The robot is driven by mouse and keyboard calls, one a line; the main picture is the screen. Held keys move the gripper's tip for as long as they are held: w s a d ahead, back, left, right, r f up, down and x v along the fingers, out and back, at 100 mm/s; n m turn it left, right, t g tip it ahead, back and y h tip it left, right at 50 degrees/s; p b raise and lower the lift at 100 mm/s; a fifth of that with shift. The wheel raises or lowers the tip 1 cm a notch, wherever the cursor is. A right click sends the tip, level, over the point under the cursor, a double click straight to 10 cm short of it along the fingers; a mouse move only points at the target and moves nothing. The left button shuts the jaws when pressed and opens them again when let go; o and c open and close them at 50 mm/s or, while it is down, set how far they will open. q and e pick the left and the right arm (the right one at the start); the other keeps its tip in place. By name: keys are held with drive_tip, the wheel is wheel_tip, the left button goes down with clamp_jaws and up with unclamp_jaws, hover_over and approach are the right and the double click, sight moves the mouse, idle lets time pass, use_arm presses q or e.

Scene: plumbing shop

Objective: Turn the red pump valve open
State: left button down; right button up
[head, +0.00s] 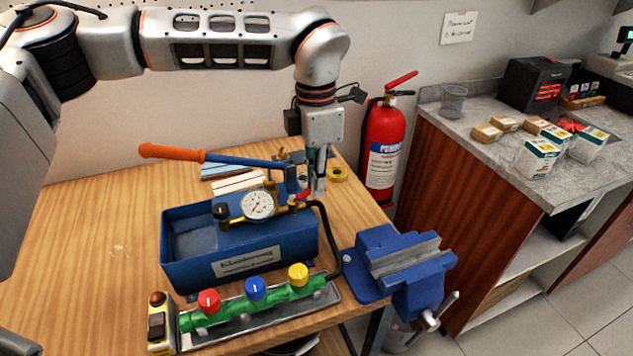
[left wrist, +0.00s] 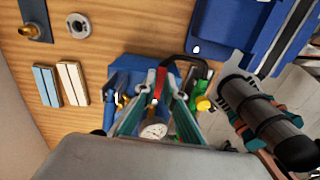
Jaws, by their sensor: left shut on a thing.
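The blue test pump (head: 240,240) stands on the wooden table, with a round gauge (head: 258,205) and brass fittings on its right end. My left gripper (head: 312,190) reaches down over that end. It is shut on the red pump valve (left wrist: 160,83), a small red lever. In the left wrist view the lever shows between the two fingertips (left wrist: 162,90), just beyond the gauge face (left wrist: 154,129). In the head view the fingers largely hide the lever. My right gripper does not show in the head view.
The pump's orange-gripped handle (head: 172,152) extends left over the tank. A manifold with red, blue and yellow knobs (head: 254,290) lies in front. A blue vise (head: 402,265) stands right, and a fire extinguisher (head: 383,145) behind. The table's left side is clear.

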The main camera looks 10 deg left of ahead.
use_arm(q)
drive_tip(key=shift+w, duration=0.1)
idle(0.5)
drive_tip(key=c, duration=2.1)
unclamp_jaws()
drive_tip(key=shift+c, duration=0.2)
wheel_tip(320, 180, up, 12)
